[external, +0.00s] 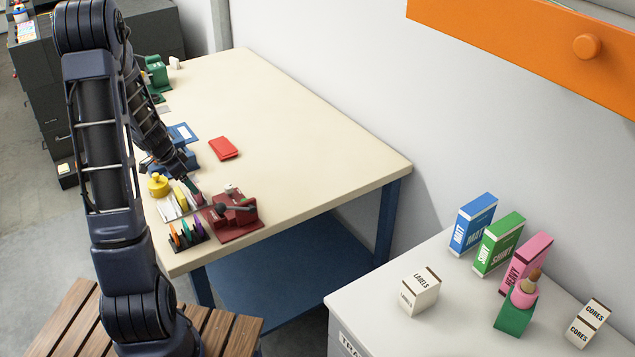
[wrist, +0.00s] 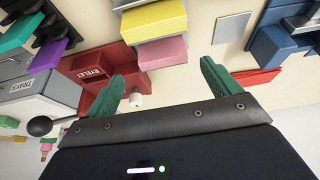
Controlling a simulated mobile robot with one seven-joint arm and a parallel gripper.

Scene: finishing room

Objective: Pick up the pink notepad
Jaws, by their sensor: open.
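The pink notepad (wrist: 162,52) shows in the wrist view as a flat pink block, beside a yellow pad (wrist: 153,20). My gripper (wrist: 162,73) has its two green fingers spread apart, and the pad lies beyond the gap between them. Nothing is between the fingers. In the external view my gripper (external: 188,178) is low over the near left part of the cream table (external: 290,130), above a group of small pads. There the arm and gripper partly cover that group, and I cannot clearly make out the pink pad.
A red eyelet press (external: 233,213) with a ball-ended lever stands close by on the right. A marker rack (external: 187,236) is in front, a yellow pot (external: 158,184) left, and a red block (external: 223,148) behind. The table's far right is clear.

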